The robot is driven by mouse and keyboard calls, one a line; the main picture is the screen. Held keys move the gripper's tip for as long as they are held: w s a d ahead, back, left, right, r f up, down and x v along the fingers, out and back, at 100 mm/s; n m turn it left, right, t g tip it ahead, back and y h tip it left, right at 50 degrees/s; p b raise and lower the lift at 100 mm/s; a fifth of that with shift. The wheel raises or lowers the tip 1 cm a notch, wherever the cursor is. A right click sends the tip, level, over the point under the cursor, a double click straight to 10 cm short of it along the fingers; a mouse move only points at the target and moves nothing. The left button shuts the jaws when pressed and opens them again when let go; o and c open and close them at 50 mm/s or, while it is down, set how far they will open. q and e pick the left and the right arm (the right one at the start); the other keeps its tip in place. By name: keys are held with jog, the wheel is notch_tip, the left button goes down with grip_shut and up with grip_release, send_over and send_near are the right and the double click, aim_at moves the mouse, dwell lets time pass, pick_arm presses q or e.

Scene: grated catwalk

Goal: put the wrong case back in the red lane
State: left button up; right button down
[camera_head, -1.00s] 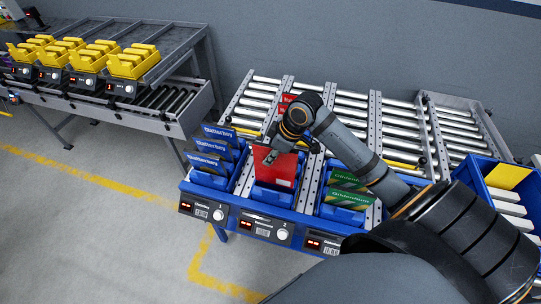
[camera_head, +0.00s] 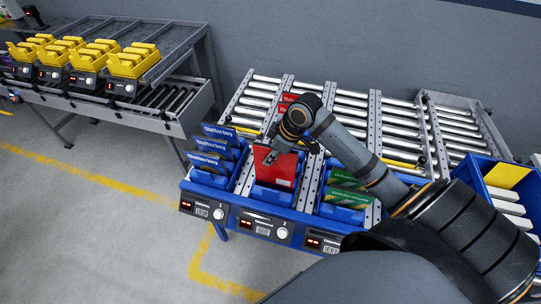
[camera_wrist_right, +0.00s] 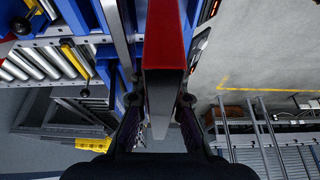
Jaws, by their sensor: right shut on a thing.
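A red case (camera_head: 273,169) stands upright at the front of the middle lane, over a blue holder; its lower part is hidden, so I cannot tell if it rests there. My right gripper (camera_head: 279,148) is shut on its upper edge. In the right wrist view the red case (camera_wrist_right: 164,40) runs between the two fingers of the gripper (camera_wrist_right: 160,99). Another red case (camera_head: 288,98) lies farther back in that lane, partly behind my arm. Blue cases (camera_head: 210,147) stand in the left lane and green cases (camera_head: 345,190) in the right lane. My left gripper is not in view.
Metal rollers (camera_head: 345,110) and dividing rails lie behind the lanes. Label panels (camera_head: 266,227) line the front edge. A rack of yellow bins (camera_head: 128,63) stands at the left. A blue crate (camera_head: 477,180) is at the right. The floor in front is clear.

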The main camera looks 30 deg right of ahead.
jog(key=shift+f+b, duration=2.25)
jog(key=shift+f, duration=1.75)
jog(key=c, duration=0.9)
grip_release()
jog(key=shift+r, duration=0.15)
notch_tip(320, 180, up, 8)
jog(key=p, duration=0.8)
jog(key=shift+p, duration=0.3)
